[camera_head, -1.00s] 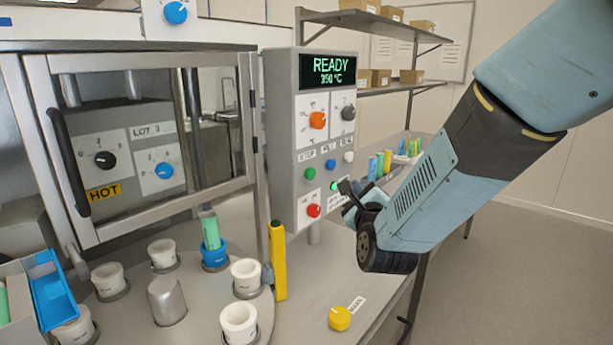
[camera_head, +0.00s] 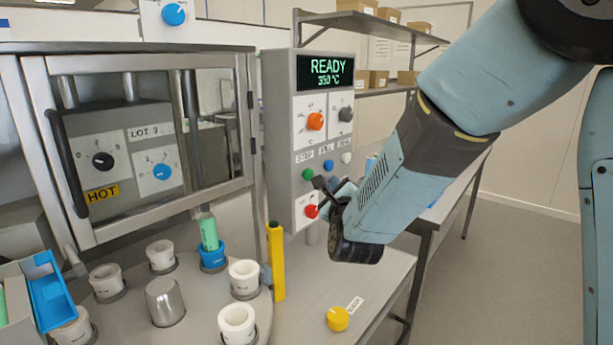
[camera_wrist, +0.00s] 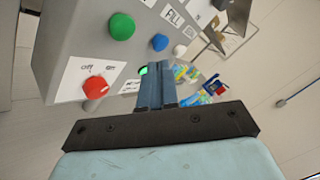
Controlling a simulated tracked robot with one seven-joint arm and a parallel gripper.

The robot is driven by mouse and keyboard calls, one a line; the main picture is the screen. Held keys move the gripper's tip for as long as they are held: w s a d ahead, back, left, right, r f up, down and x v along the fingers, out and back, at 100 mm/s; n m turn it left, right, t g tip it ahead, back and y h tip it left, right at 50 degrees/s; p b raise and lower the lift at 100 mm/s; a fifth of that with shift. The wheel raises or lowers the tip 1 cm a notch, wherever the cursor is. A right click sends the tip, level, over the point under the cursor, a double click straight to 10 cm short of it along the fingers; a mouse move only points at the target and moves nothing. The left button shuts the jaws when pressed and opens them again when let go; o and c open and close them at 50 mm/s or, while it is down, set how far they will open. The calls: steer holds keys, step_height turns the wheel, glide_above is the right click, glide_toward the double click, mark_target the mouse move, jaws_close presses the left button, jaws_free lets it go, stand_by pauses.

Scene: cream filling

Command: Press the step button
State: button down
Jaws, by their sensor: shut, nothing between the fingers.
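The step button is a green round button (camera_head: 308,174) on the grey control panel (camera_head: 278,150), below the small STEP label. It also shows in the wrist view (camera_wrist: 121,26), large, at the upper left. My gripper (camera_head: 318,182) is shut and empty, its tips just right of and slightly below the green button in the head view. In the wrist view the closed fingers (camera_wrist: 152,75) point at the panel, below and right of the green button, apart from it in the picture. I cannot tell the exact gap between fingertips and panel.
A blue button (camera_head: 328,165) and a white button (camera_head: 347,158) sit right of the green one. A red knob (camera_head: 311,211) is below. The display (camera_head: 325,72) reads READY 350 °C. A yellow upright bar (camera_head: 276,262) and a carousel of white cups (camera_head: 245,278) stand lower left.

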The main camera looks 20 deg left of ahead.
steer(key=shift+w+a, duration=0.35)
steer(key=shift+a, duration=0.55)
steer(key=shift+w+a, duration=0.35)
steer(key=shift+a, duration=0.5)
stand_by(0.7)
steer(key=shift+a, duration=0.4)
steer(key=shift+w+a+r, duration=0.1)
steer(key=shift+w+a, duration=0.1)
steer(key=shift+a, duration=0.3)
stand_by(1.0)
steer(key=shift+d, duration=0.15)
steer(key=shift+s+d, duration=0.4)
steer(key=shift+d, duration=0.45)
steer(key=shift+s+d, duration=0.3)
steer(key=shift+d, duration=0.45)
steer(key=shift+s+d, duration=0.35)
steer(key=shift+d, duration=0.35)
steer(key=shift+s+d, duration=0.3)
steer(key=shift+d, duration=0.45)
